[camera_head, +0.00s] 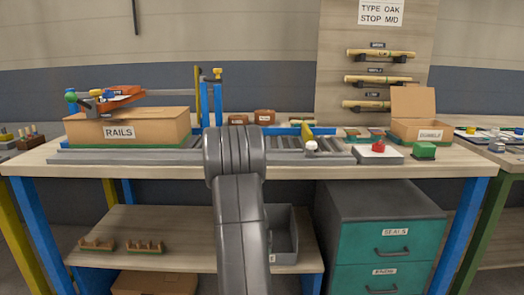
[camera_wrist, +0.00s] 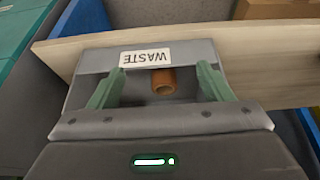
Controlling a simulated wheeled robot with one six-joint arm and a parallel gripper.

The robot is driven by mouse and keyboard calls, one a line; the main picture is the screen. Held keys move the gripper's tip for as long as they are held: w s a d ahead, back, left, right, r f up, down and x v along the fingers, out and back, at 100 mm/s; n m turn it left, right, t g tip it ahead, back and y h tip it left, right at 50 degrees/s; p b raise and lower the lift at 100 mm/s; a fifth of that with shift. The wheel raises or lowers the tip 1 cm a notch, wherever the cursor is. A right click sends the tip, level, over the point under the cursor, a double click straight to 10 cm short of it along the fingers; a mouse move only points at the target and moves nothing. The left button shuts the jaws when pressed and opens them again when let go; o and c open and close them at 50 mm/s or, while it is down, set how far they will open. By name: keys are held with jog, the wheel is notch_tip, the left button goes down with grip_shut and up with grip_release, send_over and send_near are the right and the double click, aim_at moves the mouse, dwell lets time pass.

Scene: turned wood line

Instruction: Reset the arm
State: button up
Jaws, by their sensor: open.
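My gripper (camera_wrist: 160,72) shows in the wrist view with its two green fingers spread wide apart and nothing between them touching either one. Beyond the fingers is a grey bin (camera_wrist: 192,53) with a WASTE label that reads upside down. A short brown turned piece (camera_wrist: 163,81) shows between the fingers, apparently inside the bin; its depth is hard to judge. In the head view a grey bin (camera_head: 283,240) stands on the lower shelf, partly behind my arm. My arm bends at the bench front and reaches downward; my gripper is out of that view.
The bench (camera_head: 300,172) carries a RAILS box (camera_head: 128,128), a roller track, a red button (camera_head: 378,146) and a DOWELS box (camera_head: 420,130). A teal drawer cabinet (camera_head: 388,240) stands right of the bin. The lower shelf (camera_head: 190,222) holds small wooden racks at left.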

jog(key=w+d+p+v, duration=0.1)
jog(key=p+v, duration=1.8)
jog(key=shift+w+d+r, duration=0.2)
jog(key=shift+w+r, duration=0.1)
jog(key=shift+r, duration=0.3)
jog(key=shift+p, duration=0.3)
